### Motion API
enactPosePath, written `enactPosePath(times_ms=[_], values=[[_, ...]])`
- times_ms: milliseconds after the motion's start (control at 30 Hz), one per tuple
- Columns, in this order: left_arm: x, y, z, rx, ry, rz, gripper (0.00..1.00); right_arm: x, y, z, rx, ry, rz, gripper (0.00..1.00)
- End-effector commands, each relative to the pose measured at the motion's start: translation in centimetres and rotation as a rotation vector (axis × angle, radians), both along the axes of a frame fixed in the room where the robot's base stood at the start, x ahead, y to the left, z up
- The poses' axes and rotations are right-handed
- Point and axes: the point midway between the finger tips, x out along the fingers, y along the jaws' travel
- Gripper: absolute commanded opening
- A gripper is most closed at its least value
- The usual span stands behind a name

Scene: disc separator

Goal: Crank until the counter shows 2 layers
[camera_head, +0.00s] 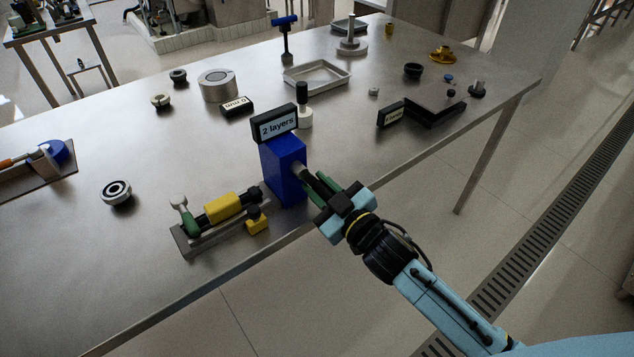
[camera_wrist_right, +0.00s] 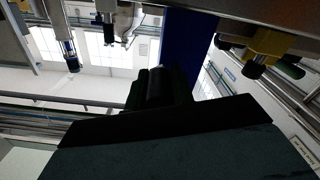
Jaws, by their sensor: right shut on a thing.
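The counter (camera_head: 276,124) is a dark-framed sign on top of a blue box (camera_head: 286,172) and reads "2 layers". My right gripper (camera_head: 325,188) is at the right side of the blue box, with its green fingers shut on the dark crank handle (camera_head: 311,177). The crank's far end is partly hidden by the fingers. In the right wrist view the dark handle (camera_wrist_right: 157,84) lies between the dark fingers, and the blue box (camera_wrist_right: 187,50) stands behind it. My left gripper is not in view.
A ring bearing (camera_head: 117,192), a metal cylinder (camera_head: 217,86), a tray (camera_head: 316,75) and a dark scale (camera_head: 436,104) stand on the table. The gripper is near the table's front edge.

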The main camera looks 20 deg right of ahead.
Motion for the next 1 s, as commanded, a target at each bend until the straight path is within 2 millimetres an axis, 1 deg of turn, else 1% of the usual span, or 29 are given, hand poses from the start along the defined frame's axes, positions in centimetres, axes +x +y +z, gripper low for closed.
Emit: enactPosePath(times_ms=[67,233,267,400,667,767,867,1000], values=[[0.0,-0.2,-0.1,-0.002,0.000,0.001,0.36,0.1,-0.1,0.1,-0.001,-0.003,-0.001,0.01],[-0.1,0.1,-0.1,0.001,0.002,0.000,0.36,0.1,-0.1,0.1,0.000,-0.004,-0.001,0.01],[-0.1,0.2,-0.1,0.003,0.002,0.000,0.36,0.1,-0.1,0.1,0.001,-0.003,-0.001,0.28],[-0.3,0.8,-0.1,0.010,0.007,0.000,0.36,0.1,0.0,0.1,0.001,-0.003,-0.001,0.45],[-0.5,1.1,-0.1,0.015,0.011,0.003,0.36,0.0,0.0,0.0,0.002,-0.002,0.000,0.45],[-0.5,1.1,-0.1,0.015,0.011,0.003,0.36,-0.4,-0.2,0.0,0.002,-0.002,0.000,0.45],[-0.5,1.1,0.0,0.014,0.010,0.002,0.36,-1.5,-0.6,0.0,0.003,0.000,-0.001,0.45],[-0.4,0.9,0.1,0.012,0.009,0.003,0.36,-3.9,-1.4,-0.1,0.001,0.002,-0.002,0.45]])
